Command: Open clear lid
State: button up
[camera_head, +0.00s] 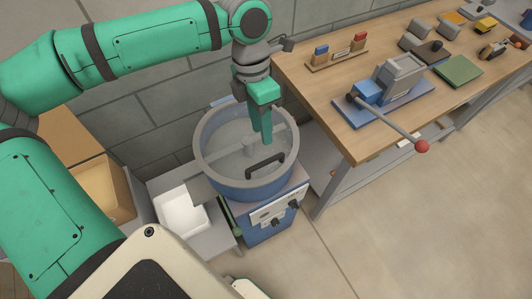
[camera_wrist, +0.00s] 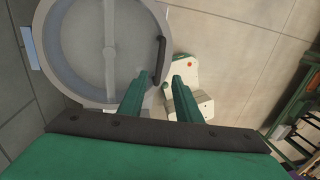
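The clear lid (camera_head: 226,143) lies closed on the round blue-grey drum (camera_head: 201,158) of a mixer-like machine. A black bar handle (camera_head: 265,165) sits near the lid's front edge. My gripper (camera_head: 262,141) is above the lid, fingers pointing down, just behind the handle in the head view. In the wrist view my gripper (camera_wrist: 161,76) has its two green fingers apart with nothing held. The handle (camera_wrist: 160,52) shows there ahead of the fingertips, nearer the left one. I cannot tell how high the fingers are above it. The lid (camera_wrist: 85,35) fills the upper left.
A wooden workbench (camera_head: 345,130) stands to the right, with a lever press (camera_head: 385,92) whose red-tipped lever juts over the front edge. A white tray (camera_head: 182,214) is left of the machine, with a cardboard box (camera_head: 100,190) beyond it. Open floor lies front right.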

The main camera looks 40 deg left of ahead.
send_over(265, 155)
jog(key=s+d, duration=0.3)
jog(key=f, duration=1)
jog(key=shift+a+f, duration=0.2)
jog(key=shift+f, duration=0.05)
grip_shut()
